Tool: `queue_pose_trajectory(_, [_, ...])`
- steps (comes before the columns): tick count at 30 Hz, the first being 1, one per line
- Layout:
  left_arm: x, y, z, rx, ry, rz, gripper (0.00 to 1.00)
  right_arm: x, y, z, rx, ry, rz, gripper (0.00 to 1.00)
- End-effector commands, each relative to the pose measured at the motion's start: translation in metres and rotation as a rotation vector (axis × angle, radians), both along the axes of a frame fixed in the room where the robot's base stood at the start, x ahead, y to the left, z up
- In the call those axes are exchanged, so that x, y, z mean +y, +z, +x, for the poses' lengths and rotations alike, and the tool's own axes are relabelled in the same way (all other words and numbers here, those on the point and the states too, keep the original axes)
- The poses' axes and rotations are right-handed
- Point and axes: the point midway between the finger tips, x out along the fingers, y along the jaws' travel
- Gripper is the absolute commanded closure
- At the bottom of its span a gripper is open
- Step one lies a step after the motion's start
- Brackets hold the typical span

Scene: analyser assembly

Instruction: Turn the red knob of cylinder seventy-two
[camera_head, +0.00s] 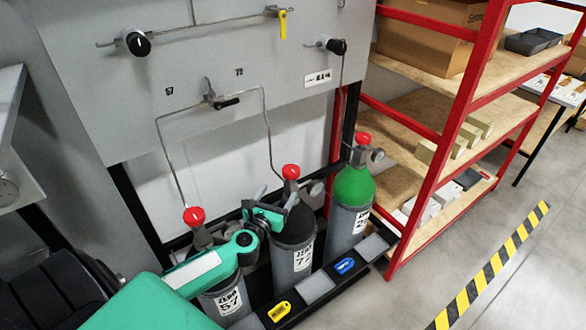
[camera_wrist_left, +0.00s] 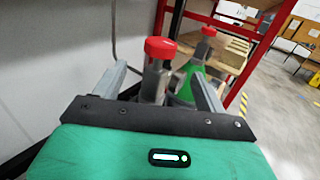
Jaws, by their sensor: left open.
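Cylinder seventy-two (camera_head: 293,258) is the middle of three grey cylinders, with a black shoulder and a label that reads 72. Its red knob (camera_head: 291,171) sits on top, and in the left wrist view the red knob (camera_wrist_left: 160,49) shows ahead, between the fingers in the picture. My left gripper (camera_head: 277,193) is open beside the valve, just left of and below the knob. In the left wrist view the two grey fingers (camera_wrist_left: 158,72) stand apart on either side of the valve neck. I cannot tell whether they touch it. My right gripper is not in view.
Cylinder 57 (camera_head: 229,303) with a red knob (camera_head: 194,216) stands left, partly behind my left arm. A green-topped cylinder (camera_head: 352,189) stands right. Thin pipes run up to the grey panel (camera_head: 220,150). A red-framed shelf (camera_head: 460,110) is at right.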

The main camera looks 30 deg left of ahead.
Motion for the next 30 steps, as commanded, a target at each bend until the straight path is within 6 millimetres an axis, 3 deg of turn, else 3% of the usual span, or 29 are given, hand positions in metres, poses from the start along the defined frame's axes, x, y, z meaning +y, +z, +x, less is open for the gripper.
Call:
queue_pose_trajectory(21, [0.02, 0.002, 0.105, -0.002, -0.002, 0.006, 0.27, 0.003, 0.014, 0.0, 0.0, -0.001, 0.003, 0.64])
queue_pose_trajectory(30, [0.024, 0.001, 0.126, -0.001, -0.003, 0.005, 0.27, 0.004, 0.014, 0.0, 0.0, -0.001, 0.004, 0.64])
